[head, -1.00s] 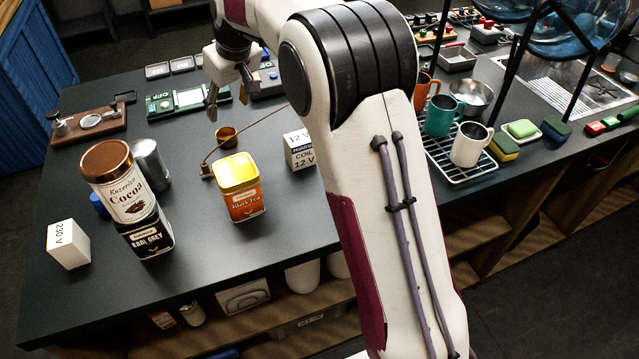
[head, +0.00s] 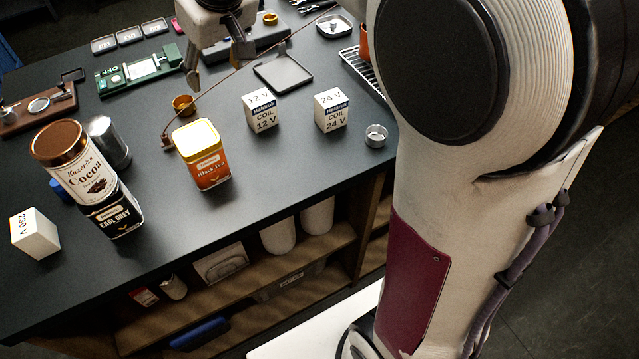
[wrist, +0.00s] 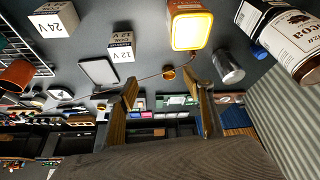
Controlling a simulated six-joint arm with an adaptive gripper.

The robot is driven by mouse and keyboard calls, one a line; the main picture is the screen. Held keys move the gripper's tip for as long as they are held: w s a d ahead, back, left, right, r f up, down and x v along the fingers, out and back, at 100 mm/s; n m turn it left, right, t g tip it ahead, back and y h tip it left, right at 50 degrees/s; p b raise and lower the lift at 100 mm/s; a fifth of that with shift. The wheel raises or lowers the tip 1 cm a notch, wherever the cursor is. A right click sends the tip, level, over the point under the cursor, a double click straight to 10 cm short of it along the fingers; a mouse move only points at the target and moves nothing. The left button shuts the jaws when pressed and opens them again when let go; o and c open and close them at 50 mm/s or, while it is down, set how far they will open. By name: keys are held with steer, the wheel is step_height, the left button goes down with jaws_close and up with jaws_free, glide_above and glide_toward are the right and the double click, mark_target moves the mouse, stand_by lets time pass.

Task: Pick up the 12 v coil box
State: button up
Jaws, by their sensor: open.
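The 12 V coil box (head: 261,111), a small white box with a dark blue band, stands upright on the dark counter, right of the orange and yellow Black Tea tin (head: 204,155). It also shows in the wrist view (wrist: 122,46), upside down. A similar 24 V coil box (head: 331,110) stands to its right. My gripper (head: 218,72) is open and empty, above the counter behind and left of the 12 V box, not touching it. In the wrist view its two fingers (wrist: 163,105) are spread wide, with the box beyond them.
A dark square tray (head: 283,73) is behind the 12 V box. A small metal cup (head: 376,136) is near the 24 V box. The cocoa tin (head: 76,160) sits on the Earl Grey tin (head: 114,215) at left.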

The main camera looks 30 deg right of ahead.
steer(key=s+d+f+m, duration=0.1)
steer(key=s+d+f, duration=0.1)
steer(key=s, duration=1.1)
steer(key=s+d+f+m+t+h, duration=0.1)
steer(key=s+d+f, duration=0.1)
steer(key=s, duration=1.2)
steer(key=shift+s+d+f+m, duration=0.3)
steer(key=shift+f+m, duration=0.1)
steer(key=shift+o, duration=1.4)
